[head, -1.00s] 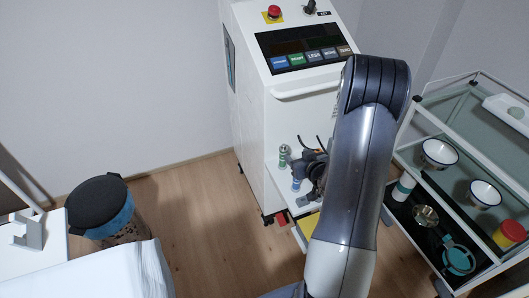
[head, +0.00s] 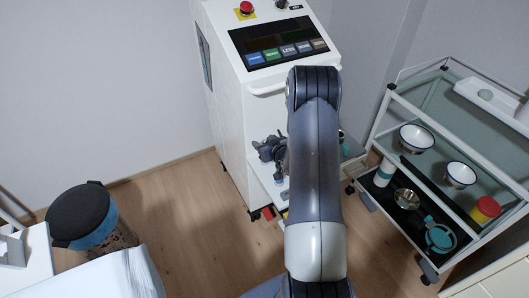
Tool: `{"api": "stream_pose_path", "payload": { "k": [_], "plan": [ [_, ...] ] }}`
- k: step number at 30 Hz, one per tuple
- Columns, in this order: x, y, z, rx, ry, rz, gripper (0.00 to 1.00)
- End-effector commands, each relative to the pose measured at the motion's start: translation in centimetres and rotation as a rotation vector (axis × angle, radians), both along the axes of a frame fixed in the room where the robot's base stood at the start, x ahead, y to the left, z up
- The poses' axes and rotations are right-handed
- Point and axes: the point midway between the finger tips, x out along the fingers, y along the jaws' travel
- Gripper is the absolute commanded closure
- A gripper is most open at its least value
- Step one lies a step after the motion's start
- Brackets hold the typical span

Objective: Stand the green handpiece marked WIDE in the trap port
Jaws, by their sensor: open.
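My gripper (head: 268,150) is a dark shape on the left of my arm, over the shelf (head: 257,161) at the front of the white machine. It is open; its fingertips are small and hard to make out. The green handpiece cannot be picked out here; my gripper and arm cover much of the shelf. The WIDE marking cannot be read. I cannot make out the trap port.
The white machine (head: 231,110) carries a button panel and a red stop knob (head: 246,8). A glass-shelved trolley (head: 392,118) with bowls (head: 416,138) stands at right. A dark-lidded bin (head: 82,213) is at lower left. The wooden floor between bin and machine is clear.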

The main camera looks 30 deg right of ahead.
Motion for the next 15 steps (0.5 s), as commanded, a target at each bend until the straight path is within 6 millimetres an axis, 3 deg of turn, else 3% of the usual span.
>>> {"api": "stream_pose_path", "payload": {
  "k": [8, 15],
  "plan": [
    [0.29, 0.03, -0.16, 0.0, 0.001, 0.0, 0.45],
    [0.27, 0.02, -0.14, 0.0, 0.001, 0.0, 0.64]
  ]
}}
